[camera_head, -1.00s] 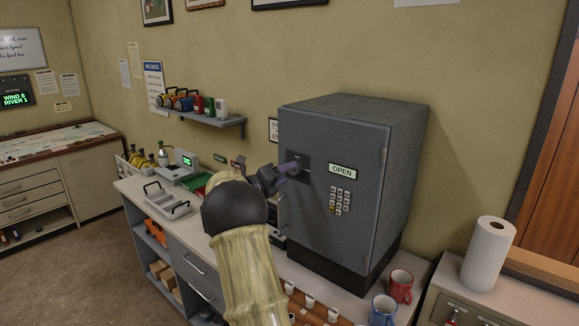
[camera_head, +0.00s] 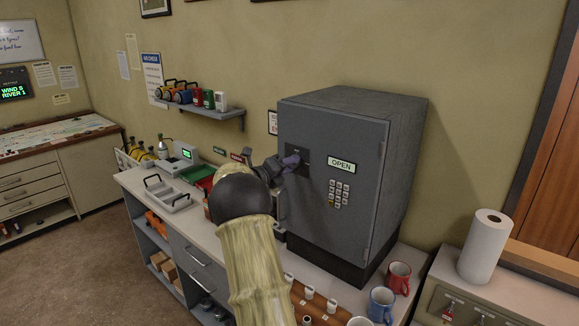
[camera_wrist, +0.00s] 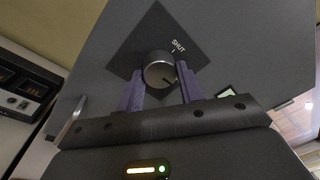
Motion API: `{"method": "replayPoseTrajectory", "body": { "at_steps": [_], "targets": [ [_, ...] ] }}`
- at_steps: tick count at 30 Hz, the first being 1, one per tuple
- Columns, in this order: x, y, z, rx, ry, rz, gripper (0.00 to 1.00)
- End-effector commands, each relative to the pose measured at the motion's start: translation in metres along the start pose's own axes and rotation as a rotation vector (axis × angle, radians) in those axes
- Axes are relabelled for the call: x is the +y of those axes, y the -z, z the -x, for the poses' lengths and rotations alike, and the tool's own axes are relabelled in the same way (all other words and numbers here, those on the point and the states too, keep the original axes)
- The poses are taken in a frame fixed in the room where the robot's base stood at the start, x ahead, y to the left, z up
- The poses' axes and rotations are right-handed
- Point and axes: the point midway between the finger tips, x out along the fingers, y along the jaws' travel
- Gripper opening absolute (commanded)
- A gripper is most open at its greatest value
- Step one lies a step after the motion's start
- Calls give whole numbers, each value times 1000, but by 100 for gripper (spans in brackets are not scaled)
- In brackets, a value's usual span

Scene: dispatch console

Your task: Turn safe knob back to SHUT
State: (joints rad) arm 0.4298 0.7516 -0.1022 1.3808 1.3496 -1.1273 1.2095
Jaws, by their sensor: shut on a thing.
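The grey safe (camera_head: 335,165) stands on the counter, its door closed against the body as far as I can see. Its sign (camera_head: 342,164) reads OPEN. My gripper (camera_head: 290,162) is at the dark plate at the upper left of the door and hides the knob in the head view. In the wrist view the round dark metal knob (camera_wrist: 158,66) sits on a diamond-looking plate (camera_wrist: 150,30), with a SHUT label (camera_wrist: 179,46) beside it. My two purple fingers are shut on the knob, one on each side. A dark mark on the knob's face points away from the label.
A keypad (camera_head: 338,194) is on the door, right of the gripper. Red (camera_head: 398,277) and blue (camera_head: 381,303) mugs stand at the counter's front right. A grey tray (camera_head: 167,194) lies left of my arm. A shelf (camera_head: 205,112) hangs on the wall behind.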

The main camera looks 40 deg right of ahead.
Motion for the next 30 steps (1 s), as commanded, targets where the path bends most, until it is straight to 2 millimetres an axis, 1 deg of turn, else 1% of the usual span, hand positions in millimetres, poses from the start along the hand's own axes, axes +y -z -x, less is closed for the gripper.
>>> {"method": "replayPoseTrajectory", "body": {
  "at_steps": [5, 11, 17, 30],
  "targets": [
    [2, 2, 0, 0, 3, 41, 14],
    [2, 4, -1, -4, 12, 139, 14],
    [2, 4, -1, -12, 25, 293, 14],
    [0, 4, -1, -36, 59, 706, 14]
  ]
}}
